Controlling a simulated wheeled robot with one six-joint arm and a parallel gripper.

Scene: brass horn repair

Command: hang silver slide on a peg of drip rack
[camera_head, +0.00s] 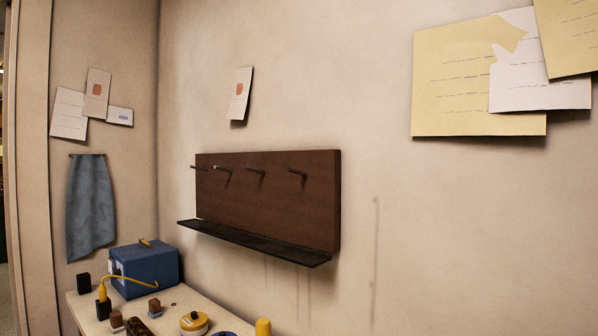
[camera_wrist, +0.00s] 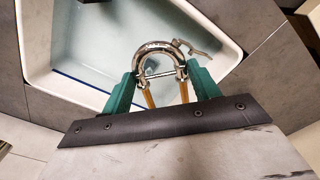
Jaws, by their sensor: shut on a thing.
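The drip rack (camera_head: 268,200) is a dark brown board on the wall in the head view. Several thin pegs stick out along its upper part, and a black ledge (camera_head: 255,245) runs below them. I see nothing hanging on the pegs. In the wrist view, the silver slide (camera_wrist: 157,46) is a shiny U-shaped bow with a crossbar, a small lever at its right and brass-coloured legs pointing toward me. My gripper (camera_wrist: 163,86) has green fingers either side of the slide and is shut on it. The gripper and slide are not in the head view.
Below the slide is a white-rimmed basin (camera_wrist: 95,62) holding pale liquid, with grey surfaces around it. In the head view, a bench (camera_head: 75,303) below the rack carries a blue box (camera_head: 147,272) and several small items. A blue cloth (camera_head: 88,205) hangs at left.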

